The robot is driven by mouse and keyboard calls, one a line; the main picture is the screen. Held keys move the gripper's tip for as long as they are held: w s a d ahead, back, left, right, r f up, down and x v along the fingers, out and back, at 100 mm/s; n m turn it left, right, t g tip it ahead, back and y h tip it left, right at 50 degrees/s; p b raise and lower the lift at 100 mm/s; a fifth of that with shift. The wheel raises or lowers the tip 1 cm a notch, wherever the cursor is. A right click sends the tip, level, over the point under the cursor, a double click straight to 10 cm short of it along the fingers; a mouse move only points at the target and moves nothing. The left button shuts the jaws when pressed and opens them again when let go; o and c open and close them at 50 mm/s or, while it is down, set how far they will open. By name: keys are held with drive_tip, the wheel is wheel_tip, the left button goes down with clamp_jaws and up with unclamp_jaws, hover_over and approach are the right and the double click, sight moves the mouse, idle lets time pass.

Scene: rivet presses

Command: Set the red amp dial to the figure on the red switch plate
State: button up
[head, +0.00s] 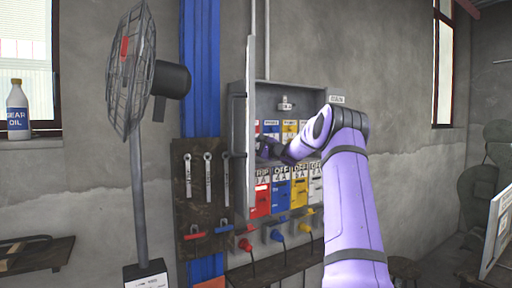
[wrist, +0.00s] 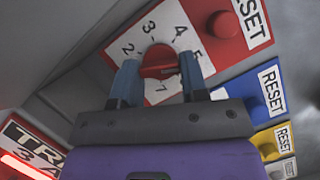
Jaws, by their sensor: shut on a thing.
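The red amp dial (wrist: 158,60) sits on a white numbered face (wrist: 115,52) in the wrist view; 2, 3, 4, 5 and 7 show around it. My gripper (wrist: 158,66) has one finger on each side of the dial knob and is shut on it. I cannot tell which figure the dial points to. A red-edged plate (wrist: 38,146) at the lower left shows part of "TRIP" and what looks like "3 A".
In the wrist view a red button (wrist: 222,24) is close right of the dial, with a blue button (wrist: 247,91) beyond. The open grey cabinet (head: 240,110) surrounds my gripper in the head view. A fan (head: 132,80) and a tool board (head: 185,215) stand left.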

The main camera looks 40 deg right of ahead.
drive_tip(key=o, duration=0.9)
drive_tip(key=s, duration=0.3)
drive_tip(key=s+d+f, duration=0.1)
drive_tip(key=s, duration=0.3)
drive_tip(key=s+f, duration=0.1)
drive_tip(key=s, duration=0.2)
drive_tip(key=shift+s+d, duration=0.2)
drive_tip(key=shift+s, duration=0.1)
